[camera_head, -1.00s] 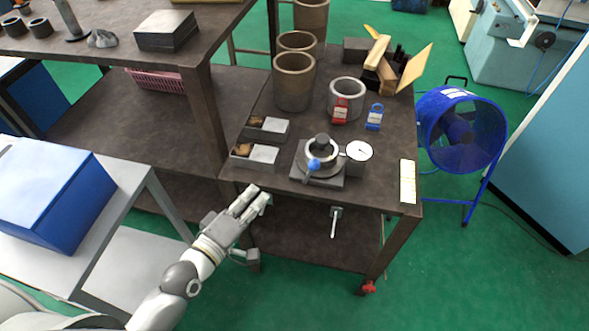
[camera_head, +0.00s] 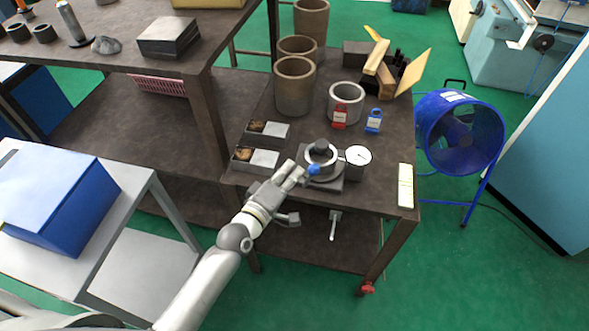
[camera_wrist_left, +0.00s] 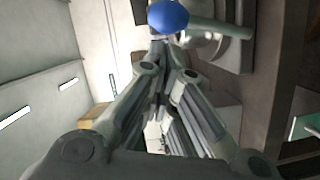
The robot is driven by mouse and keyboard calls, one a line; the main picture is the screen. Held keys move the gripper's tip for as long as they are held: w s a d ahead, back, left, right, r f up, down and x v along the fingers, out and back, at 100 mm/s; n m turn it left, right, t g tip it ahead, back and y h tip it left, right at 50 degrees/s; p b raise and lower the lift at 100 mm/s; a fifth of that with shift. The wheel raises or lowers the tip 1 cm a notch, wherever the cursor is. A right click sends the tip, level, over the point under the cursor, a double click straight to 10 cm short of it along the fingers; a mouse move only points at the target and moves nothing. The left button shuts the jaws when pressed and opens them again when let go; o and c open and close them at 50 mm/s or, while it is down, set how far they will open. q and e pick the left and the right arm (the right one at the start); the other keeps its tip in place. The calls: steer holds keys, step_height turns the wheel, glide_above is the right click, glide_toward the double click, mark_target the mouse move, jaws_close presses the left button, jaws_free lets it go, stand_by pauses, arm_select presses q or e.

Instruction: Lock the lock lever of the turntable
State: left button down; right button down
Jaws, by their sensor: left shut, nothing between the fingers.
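The turntable (camera_head: 322,184) sits near the front edge of the dark workbench, with a light ring and a dark centre piece on top. Its lock lever ends in a blue knob (camera_head: 313,169) at the turntable's front left. My left gripper (camera_head: 299,169) is shut and empty, its fingertips just left of the knob. In the left wrist view the blue knob (camera_wrist_left: 168,16) and its grey rod show just beyond the shut fingertips (camera_wrist_left: 162,45). I cannot tell whether they touch. The fingers hide part of the turntable's left side in the head view. My right gripper is out of view.
A dial gauge (camera_head: 357,156) stands right beside the turntable. Two small block trays (camera_head: 266,158) lie to its left. Red (camera_head: 339,117) and blue (camera_head: 373,121) padlock-like items and several cylinders stand behind. A pale strip (camera_head: 405,186) lies at the bench's right edge.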

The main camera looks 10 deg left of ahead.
arm_select(q)
steer(key=shift+w+d+f, duration=0.15)
steer(key=shift+w+d, duration=0.05)
steer(key=shift+d, duration=0.25)
steer(key=d+m+p, duration=0.1)
steer(key=d+p, duration=0.1)
steer(key=p, duration=0.1)
steer(key=shift+m, duration=0.3)
